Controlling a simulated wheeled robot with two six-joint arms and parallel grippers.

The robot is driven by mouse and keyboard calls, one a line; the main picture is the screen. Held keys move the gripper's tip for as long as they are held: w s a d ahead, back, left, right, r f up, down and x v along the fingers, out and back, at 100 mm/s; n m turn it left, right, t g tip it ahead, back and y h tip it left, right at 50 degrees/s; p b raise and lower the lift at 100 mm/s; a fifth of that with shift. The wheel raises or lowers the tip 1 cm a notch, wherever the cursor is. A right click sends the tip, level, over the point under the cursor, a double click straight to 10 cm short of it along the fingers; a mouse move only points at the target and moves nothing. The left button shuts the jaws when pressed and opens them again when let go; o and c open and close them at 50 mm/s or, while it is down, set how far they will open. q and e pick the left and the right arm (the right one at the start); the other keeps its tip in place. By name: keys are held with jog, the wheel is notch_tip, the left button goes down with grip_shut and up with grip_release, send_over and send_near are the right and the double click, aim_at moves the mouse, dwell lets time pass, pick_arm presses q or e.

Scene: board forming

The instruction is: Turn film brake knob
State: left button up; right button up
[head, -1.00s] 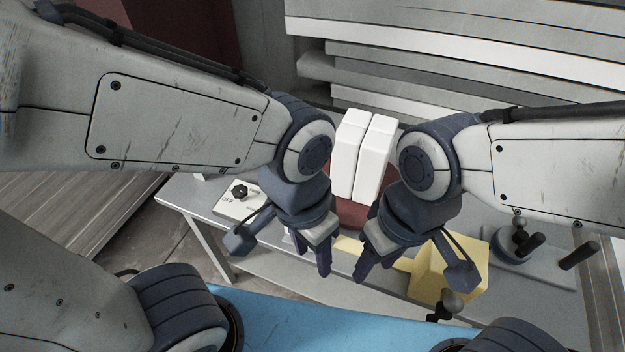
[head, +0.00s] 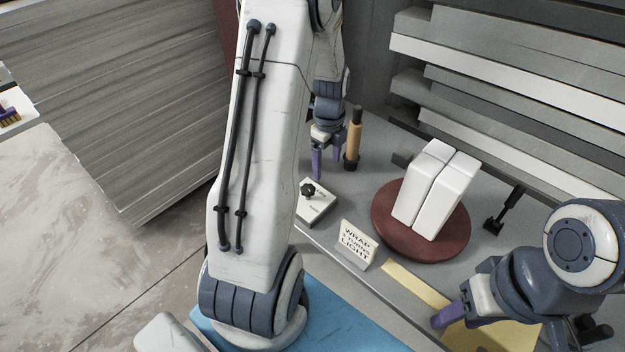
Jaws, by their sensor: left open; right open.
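The film brake knob (head: 308,190) is a small black knob on a white panel (head: 316,208) at the table's left front edge. Small lettering on the panel is too small to read surely. My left gripper (head: 327,163) has purple fingers and is open and empty. It points down just behind and above the knob, apart from it. My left arm covers what lies left of the panel. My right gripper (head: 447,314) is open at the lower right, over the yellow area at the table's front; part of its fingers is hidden.
A red-brown turntable (head: 385,222) carries two white blocks (head: 436,190). A tan roll on a dark stand (head: 353,138) stands right of my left gripper. A sign reading "WRAP LIGHT" (head: 358,243) stands at the front edge. A black tool (head: 503,210) lies at right. Stacked boards (head: 510,80) fill the back.

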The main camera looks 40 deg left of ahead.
pick_arm(q)
jog(key=m, duration=0.1)
send_near(309, 189)
notch_tip(309, 189, down, 9)
jog(key=shift+r+p, duration=0.2)
jog(key=shift+p, duration=1)
grip_shut()
